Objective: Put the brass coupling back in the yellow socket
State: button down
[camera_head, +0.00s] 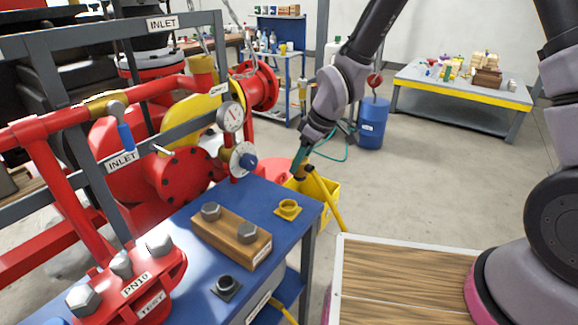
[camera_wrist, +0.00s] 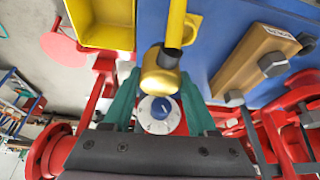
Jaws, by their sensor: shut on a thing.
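My gripper (camera_head: 303,163) has teal fingers and is shut on the brass coupling (camera_wrist: 160,77), which sits between the fingertips in the wrist view. In the head view the coupling is small and partly hidden by the fingers. A yellow hose or rod (camera_wrist: 176,25) meets the coupling and slants down to the right in the head view (camera_head: 328,202). The yellow socket (camera_head: 288,209) stands empty on the blue bench, near its right corner. It also shows in the wrist view, partly behind the yellow hose (camera_wrist: 193,25). The gripper is above and beyond the bench's far right corner, apart from the socket.
On the blue bench (camera_head: 262,200) are a wooden block (camera_head: 230,234) with bolts and a black socket (camera_head: 226,286). Red pipework with a gauge (camera_head: 231,116) stands left of the gripper. A yellow bin (camera_head: 330,187) is beyond the bench. A wood-topped surface (camera_head: 400,280) lies right.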

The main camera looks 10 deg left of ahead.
jog(key=shift+n, duration=0.7)
jog(key=shift+s+a+f, duration=0.45)
jog(key=shift+s+f, duration=0.1)
jog(key=shift+f, duration=0.35)
jog(key=shift+s+a+f, duration=0.4)
jog(key=shift+s+f, duration=0.2)
jog(key=shift+f, duration=0.35)
jog(key=shift+s+a+f, duration=0.45)
jog(key=shift+s+f, duration=0.1)
jog(key=shift+f, duration=0.35)
jog(key=shift+f, duration=1.7)
jog(key=shift+c, duration=0.6)
grip_release()
jog(key=shift+d, duration=0.1)
jog(key=w+v, duration=0.1)
jog(key=v, duration=0.9)
jog(key=shift+s+d+r, duration=0.2)
jog(key=shift+s+r, duration=0.1)
jog(key=shift+s, duration=0.1)
